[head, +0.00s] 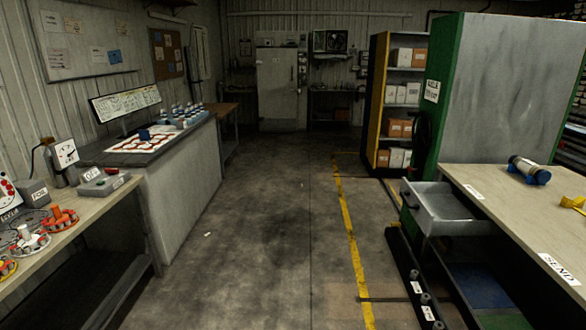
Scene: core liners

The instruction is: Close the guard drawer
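A grey metal drawer (450,224) stands open under the wooden bench top (512,208) on the right. It sticks out to the left, toward the aisle, and its inside looks empty. A small white label (474,191) lies on the bench top just above it; its words are too small to read. I take this to be the guard drawer. My gripper is not in view.
A low dark rail (404,258) with labelled posts runs along the floor by the right bench. A green shelving unit (490,90) stands behind the drawer. A grey counter (185,190) and left bench (90,222) line the left.

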